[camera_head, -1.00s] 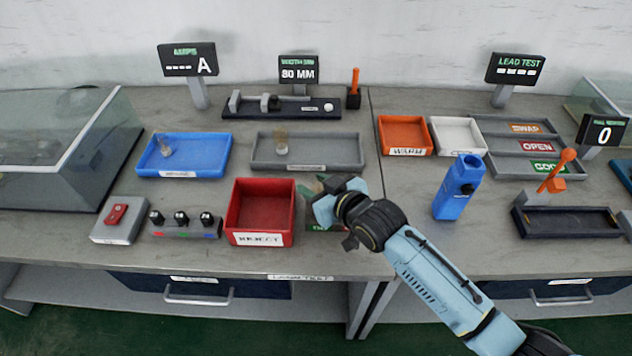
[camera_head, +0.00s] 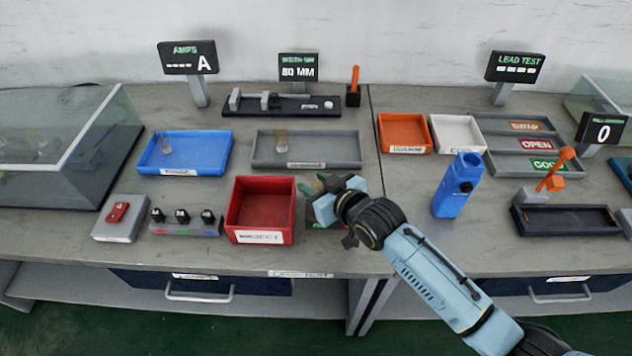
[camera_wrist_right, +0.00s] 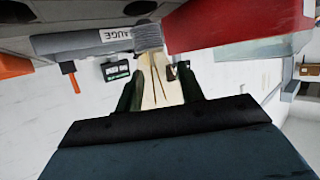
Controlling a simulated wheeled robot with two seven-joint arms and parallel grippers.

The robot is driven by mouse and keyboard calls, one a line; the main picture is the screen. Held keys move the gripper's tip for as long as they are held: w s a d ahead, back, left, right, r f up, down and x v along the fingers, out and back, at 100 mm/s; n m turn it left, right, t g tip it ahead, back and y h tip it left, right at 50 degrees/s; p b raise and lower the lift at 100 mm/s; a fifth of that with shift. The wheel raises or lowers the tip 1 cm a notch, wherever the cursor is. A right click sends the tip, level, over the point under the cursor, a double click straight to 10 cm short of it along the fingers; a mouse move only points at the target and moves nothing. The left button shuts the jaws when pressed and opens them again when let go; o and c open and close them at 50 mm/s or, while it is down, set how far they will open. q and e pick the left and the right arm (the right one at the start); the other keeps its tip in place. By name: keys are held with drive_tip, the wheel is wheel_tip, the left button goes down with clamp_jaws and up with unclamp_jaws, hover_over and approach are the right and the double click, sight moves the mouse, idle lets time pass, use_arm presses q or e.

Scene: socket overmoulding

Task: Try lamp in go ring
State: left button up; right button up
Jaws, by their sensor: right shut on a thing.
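My right gripper (camera_head: 322,198) is low over the near middle of the bench, just right of the red reject bin. In the right wrist view, the gripper (camera_wrist_right: 160,92) is shut on a pale lamp (camera_wrist_right: 160,82) with thin dark lines along it. The lamp's far end meets a grey ridged part (camera_wrist_right: 148,38) beside a grey piece labelled GAUGE (camera_wrist_right: 75,42). I cannot tell whether the lamp is inside a ring. In the head view my gripper hides the lamp and most of the go ring area. My left gripper is not in view.
The red reject bin (camera_head: 240,230) stands close left of my gripper. A grey tray (camera_head: 345,152) and a blue tray (camera_head: 215,155) lie behind, each with a small upright piece. A blue bottle-like holder (camera_head: 447,200) stands right of my forearm. Bare bench lies between.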

drive_tip(key=shift+p, duration=0.55)
idle(0.8)
drive_tip(key=shift+f+b, duration=1)
drive_tip(key=shift+f, duration=0.45)
idle(0.4)
drive_tip(key=shift+r, duration=0.1)
idle(0.6)
drive_tip(key=shift+r+p, duration=1.35)
drive_tip(key=shift+p, duration=0.15)
wheel_tip(320, 180, up, 6)
drive_tip(key=p, duration=0.6)
